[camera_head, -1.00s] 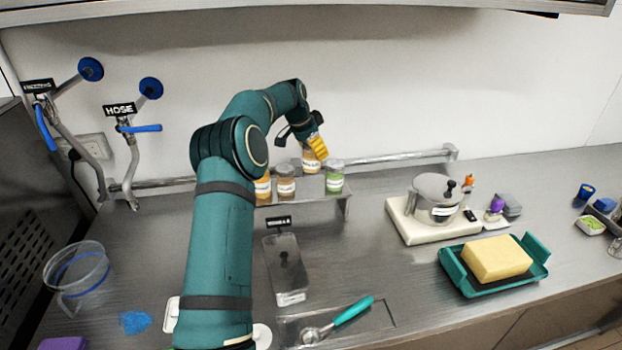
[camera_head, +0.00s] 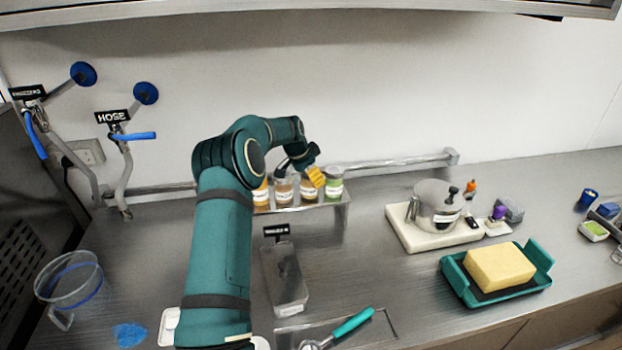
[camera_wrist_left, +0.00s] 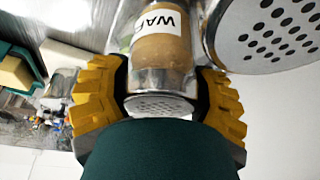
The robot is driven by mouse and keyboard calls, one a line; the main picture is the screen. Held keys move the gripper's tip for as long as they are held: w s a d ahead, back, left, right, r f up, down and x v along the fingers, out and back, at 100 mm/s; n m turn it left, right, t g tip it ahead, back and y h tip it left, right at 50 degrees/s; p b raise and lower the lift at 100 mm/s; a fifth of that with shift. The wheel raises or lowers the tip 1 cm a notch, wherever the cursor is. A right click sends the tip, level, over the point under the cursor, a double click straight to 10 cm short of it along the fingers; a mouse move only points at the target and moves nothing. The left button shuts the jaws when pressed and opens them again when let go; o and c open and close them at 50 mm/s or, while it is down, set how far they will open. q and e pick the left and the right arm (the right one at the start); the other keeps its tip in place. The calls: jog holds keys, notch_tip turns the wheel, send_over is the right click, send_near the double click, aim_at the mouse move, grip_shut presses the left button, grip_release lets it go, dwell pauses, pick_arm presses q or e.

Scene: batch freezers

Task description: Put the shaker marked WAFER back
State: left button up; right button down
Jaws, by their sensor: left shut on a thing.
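The shaker marked WAFER (camera_wrist_left: 160,45) has a white label, tan contents and a perforated metal lid. In the left wrist view it sits between the yellow fingers of my left gripper (camera_wrist_left: 160,100), which is shut on it. In the head view this gripper (camera_head: 314,176) is over the small metal shelf (camera_head: 330,208), with the held shaker (camera_head: 308,193) in the row between a tan shaker (camera_head: 284,191) and a green one (camera_head: 334,184). I cannot tell whether its base touches the shelf. My right gripper is not in view.
An orange shaker (camera_head: 261,195) stands at the row's left end. A neighbouring perforated lid (camera_wrist_left: 270,35) is close in the wrist view. A wall rail (camera_head: 400,163) runs behind. A lidded pot (camera_head: 438,202) and butter tray (camera_head: 495,275) stand to the right.

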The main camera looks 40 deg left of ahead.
pick_arm(q)
jog(key=shift+f, duration=0.25)
jog(key=shift+f, duration=0.1)
jog(key=o, duration=1.3)
jog(key=v, duration=1.2)
